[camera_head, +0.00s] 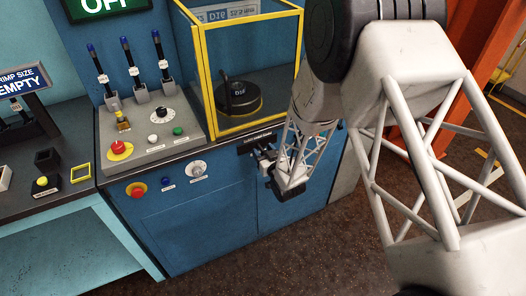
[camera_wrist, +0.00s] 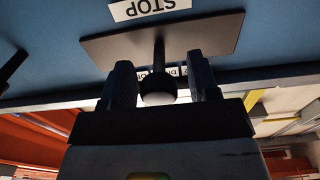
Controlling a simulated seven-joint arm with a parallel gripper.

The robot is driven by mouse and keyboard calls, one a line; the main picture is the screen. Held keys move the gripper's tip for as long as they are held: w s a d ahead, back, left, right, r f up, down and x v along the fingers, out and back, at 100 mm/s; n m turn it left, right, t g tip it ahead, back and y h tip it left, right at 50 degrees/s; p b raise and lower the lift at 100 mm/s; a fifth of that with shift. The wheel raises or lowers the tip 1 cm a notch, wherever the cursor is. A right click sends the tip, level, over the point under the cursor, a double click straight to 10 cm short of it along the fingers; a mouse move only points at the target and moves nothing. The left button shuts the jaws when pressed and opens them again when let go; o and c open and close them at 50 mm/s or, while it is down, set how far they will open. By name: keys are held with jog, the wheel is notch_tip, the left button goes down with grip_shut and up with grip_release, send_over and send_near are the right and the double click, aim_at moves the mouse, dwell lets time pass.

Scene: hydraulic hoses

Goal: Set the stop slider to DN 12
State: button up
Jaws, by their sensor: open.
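The stop slider's black knob (camera_wrist: 158,90) sits on a thin stem in the wrist view. It stands out from a dark plate (camera_wrist: 215,36) on the blue cabinet face, with an upside-down STOP label (camera_wrist: 155,8) beside the plate. My gripper (camera_wrist: 160,72) is open, with one finger on each side of the knob and stem; visible gaps separate the fingers from the knob. In the head view my gripper (camera_head: 264,160) is at the cabinet front, just below a dark label strip (camera_head: 257,138). My gripper covers the slider there. The size markings are mostly hidden, so the slider's setting cannot be read.
A yellow-framed clear guard (camera_head: 250,65) stands on the bench above the slider. Left of it are a control panel with a red button (camera_head: 120,148) and several levers (camera_head: 133,65). Front-face knobs (camera_head: 197,170) lie left of my gripper. Open floor (camera_head: 270,255) lies below.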

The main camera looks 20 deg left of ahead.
jog(key=shift+w+a, duration=0.15)
jog(key=shift+w, duration=0.05)
jog(key=shift+c, duration=0.3)
grip_shut()
jog(key=shift+s+a, duration=1.6)
jog(key=shift+o, duration=0.3)
grip_release()
jog(key=shift+s+d, duration=0.1)
jog(key=v, duration=0.7)
jog(key=shift+s+d, duration=0.2)
jog(key=shift+s, duration=0.05)
